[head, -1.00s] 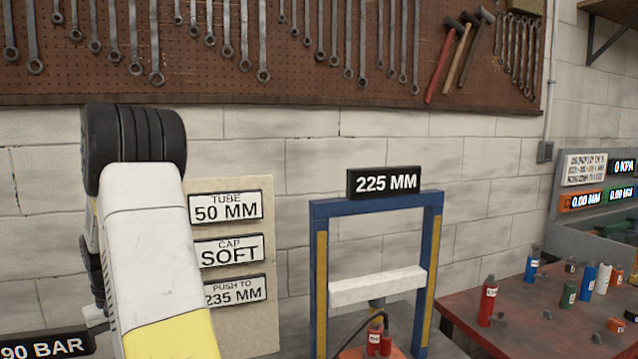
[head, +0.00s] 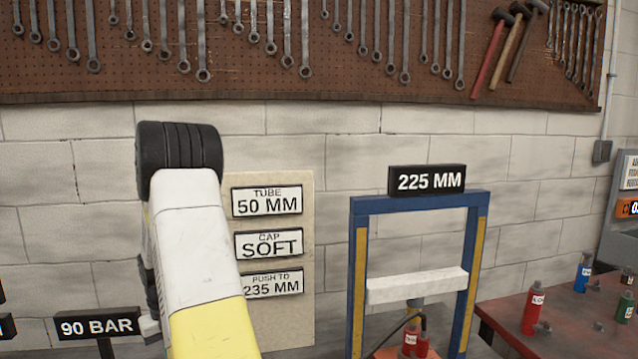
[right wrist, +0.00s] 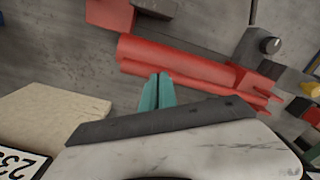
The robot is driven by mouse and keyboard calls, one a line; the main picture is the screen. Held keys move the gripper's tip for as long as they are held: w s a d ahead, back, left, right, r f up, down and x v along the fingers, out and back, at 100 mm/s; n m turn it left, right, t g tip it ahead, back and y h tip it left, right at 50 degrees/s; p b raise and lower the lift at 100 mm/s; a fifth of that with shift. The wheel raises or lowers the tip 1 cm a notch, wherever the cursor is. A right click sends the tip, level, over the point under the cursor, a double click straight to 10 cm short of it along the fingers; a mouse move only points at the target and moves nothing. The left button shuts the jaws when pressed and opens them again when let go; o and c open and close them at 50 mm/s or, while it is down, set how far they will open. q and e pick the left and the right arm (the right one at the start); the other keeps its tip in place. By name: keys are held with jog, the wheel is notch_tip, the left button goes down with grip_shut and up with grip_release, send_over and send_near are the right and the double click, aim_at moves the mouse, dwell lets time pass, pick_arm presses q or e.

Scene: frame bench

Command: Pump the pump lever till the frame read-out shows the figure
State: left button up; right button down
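The frame read-out (head: 428,180) on top of the blue frame (head: 475,250) shows 225 MM in the head view. The beige card board (head: 306,225) beside it reads TUBE 50 MM, CAP SOFT, PUSH TO 235 MM. In the right wrist view, a long red bar-like part (right wrist: 190,65), seemingly of the pump, lies across the picture; I cannot tell which piece is the lever. My right gripper (right wrist: 158,78) has its teal fingertips together at the red part's lower edge. I cannot tell whether they touch it. My left gripper is out of view.
A 90 BAR sign (head: 98,325) stands at lower left. A white crossbar (head: 415,286) spans the frame above red cylinders (head: 410,340). A dark red table (head: 505,320) with small bottles is at right. Tools hang on the pegboard (head: 310,85) behind.

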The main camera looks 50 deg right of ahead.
jog(key=shift+f, duration=0.65)
notch_tip(320, 180, up, 8)
jog(key=shift+r, duration=0.1)
dwell(0.7)
notch_tip(320, 180, down, 8)
jog(key=shift+f, duration=0.15)
notch_tip(320, 180, up, 8)
jog(key=shift+r, duration=0.1)
dwell(0.8)
dwell(0.8)
